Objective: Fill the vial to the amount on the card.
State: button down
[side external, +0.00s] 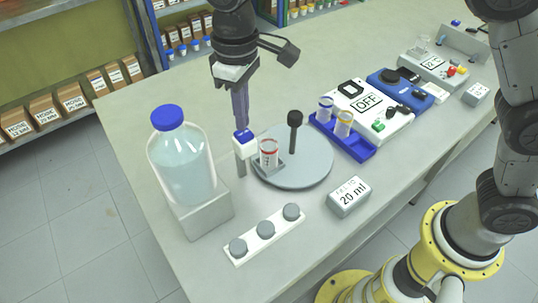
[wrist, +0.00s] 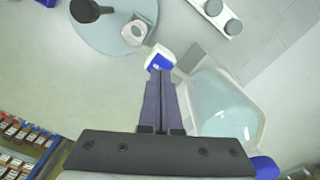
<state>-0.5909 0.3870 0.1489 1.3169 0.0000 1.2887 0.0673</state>
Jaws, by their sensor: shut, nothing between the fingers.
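My gripper (side external: 241,124) is shut and empty, pointing down, with its tips at or just above the blue-topped white tap (side external: 245,144). I cannot tell whether they touch it. In the wrist view the tips (wrist: 161,74) overlap the blue top's edge (wrist: 157,64). The clear vial with a red ring (side external: 269,153) stands upright in a holder on the round grey turntable (side external: 310,172), beside the tap. Its liquid level is too small to read. The card (side external: 349,196) reads "FILL TO 20 ml". The big blue-capped bottle (side external: 183,165) holds pale blue liquid.
A black-knobbed post (side external: 295,130) rises from the turntable. A white strip (side external: 264,235) with three grey knobs lies in front. A blue tray (side external: 342,139) holds two vials, beside a white device reading "OFF" (side external: 367,103). Bare table lies behind the turntable.

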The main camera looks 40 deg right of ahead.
jog(key=shift+f, duration=0.15)
dwell(0.4)
jog(key=shift+f, duration=0.95)
dwell(3.8)
dwell(0.6)
jog(key=shift+r, duration=3.55)
